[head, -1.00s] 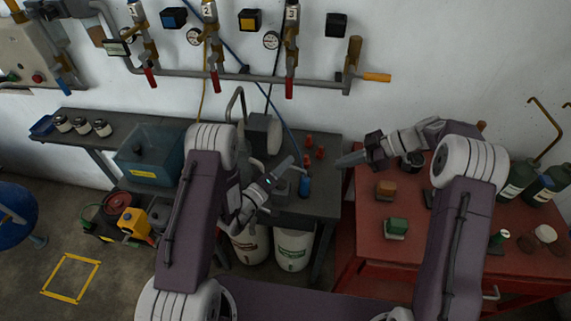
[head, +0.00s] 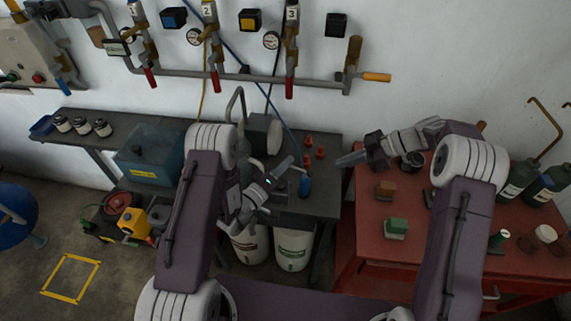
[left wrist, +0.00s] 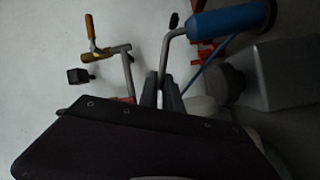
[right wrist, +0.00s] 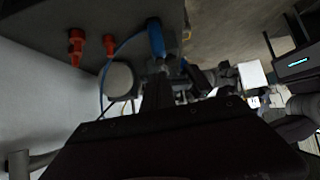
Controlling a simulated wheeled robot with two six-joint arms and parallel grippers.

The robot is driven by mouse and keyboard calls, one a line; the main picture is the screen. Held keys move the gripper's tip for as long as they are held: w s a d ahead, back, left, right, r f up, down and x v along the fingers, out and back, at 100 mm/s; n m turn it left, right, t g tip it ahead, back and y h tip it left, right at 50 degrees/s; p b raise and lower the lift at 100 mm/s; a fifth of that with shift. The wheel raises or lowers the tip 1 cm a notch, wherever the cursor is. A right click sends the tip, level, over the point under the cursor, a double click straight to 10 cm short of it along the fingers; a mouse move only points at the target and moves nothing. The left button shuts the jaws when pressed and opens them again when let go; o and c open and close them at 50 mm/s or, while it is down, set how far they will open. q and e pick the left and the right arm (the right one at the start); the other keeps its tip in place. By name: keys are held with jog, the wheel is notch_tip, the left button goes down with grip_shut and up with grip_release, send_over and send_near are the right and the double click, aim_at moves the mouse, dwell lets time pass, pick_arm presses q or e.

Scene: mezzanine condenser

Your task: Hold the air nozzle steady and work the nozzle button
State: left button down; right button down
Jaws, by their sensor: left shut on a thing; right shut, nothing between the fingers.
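The air nozzle (head: 305,185) has a blue handle and stands near the right end of the dark bench. In the left wrist view its blue body (left wrist: 232,20) lies at the upper right, and a thin grey bent tube runs from it to my fingers. My left gripper (head: 289,161) is shut on this tube, beside the handle. My right gripper (head: 342,161) is shut and empty, to the right of the nozzle and apart from it. In the right wrist view the blue handle (right wrist: 155,38) is beyond the fingertips. I cannot make out the nozzle button.
Red fittings (head: 308,140) stand behind the nozzle, and a blue hose (head: 284,122) runs up the wall. A red cabinet (head: 365,235) at right carries a green block (head: 396,228), an orange block (head: 385,190) and bottles. A teal box (head: 150,160) stands at left.

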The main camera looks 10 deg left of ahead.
aim_at(311, 174)
jog(key=s+d+f+t+h, duration=0.1)
jog(key=d+f+h, duration=0.5)
jog(key=d+h, duration=0.15)
jog(key=w+d+r+n+t+h, duration=0.1)
jog(key=w+d+r+t+h, duration=0.1)
jog(key=d+t+h, duration=0.15)
jog(key=s+a+r+n+t+y, duration=0.1)
jog(key=a+r+n+t+y, duration=0.1)
jog(key=a, duration=0.4)
jog(key=s+a+r+n+t+y, duration=0.1)
jog(key=a+r+n+t+y, duration=0.2)
jog(key=a+r, duration=0.4)
jog(key=shift+s+a+n+y, duration=0.2)
jog(key=shift+n+y, duration=0.4)
jog(key=shift+n, duration=0.2)
jog(key=shift+f, duration=0.15)
jog(key=a+f, duration=0.4)
jog(key=f, duration=0.3)
jog(key=shift+a+f, duration=0.15)
jog(key=shift+f, duration=0.1)
